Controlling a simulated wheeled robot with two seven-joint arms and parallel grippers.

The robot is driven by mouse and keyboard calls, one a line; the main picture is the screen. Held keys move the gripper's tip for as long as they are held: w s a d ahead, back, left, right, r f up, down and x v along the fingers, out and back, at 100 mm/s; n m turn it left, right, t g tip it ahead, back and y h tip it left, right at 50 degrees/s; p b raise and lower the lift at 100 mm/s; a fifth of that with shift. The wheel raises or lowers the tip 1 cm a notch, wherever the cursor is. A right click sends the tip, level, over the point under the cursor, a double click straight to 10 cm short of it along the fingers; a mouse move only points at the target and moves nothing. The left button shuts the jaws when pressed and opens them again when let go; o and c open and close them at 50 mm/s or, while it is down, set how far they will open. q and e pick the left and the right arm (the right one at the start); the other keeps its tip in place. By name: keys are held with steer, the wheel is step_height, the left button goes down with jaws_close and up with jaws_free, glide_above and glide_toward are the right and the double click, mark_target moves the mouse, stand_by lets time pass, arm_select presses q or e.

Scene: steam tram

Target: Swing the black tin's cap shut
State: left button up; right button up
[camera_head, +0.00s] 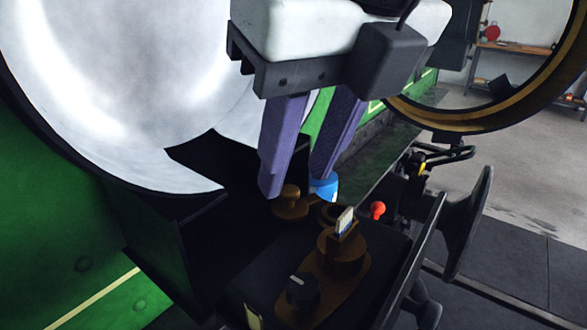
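A small black round thing (302,291), which I take to be the black tin, sits on the brown plate at the bottom centre. It is dark, and I cannot make out its cap or how far that stands open. My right gripper (296,186) comes down from the top centre with two purple fingers. The fingers are apart with nothing seen between them. They are above and behind the black thing, near a brown knob (290,203) and a blue thing (323,188). My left gripper is out of view.
A brown round holder (341,252) with a pale upright piece (345,221) stands beside the black thing. A red ball (377,210) is to the right. A large pale rounded surface (110,90) fills the upper left. Dark metal parts (470,225) stand at right.

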mark_target(289, 200)
steer(key=shift+x, duration=1.1)
steer(key=shift+w+a+f, duration=0.15)
steer(key=shift+f, duration=0.2)
jaws_close()
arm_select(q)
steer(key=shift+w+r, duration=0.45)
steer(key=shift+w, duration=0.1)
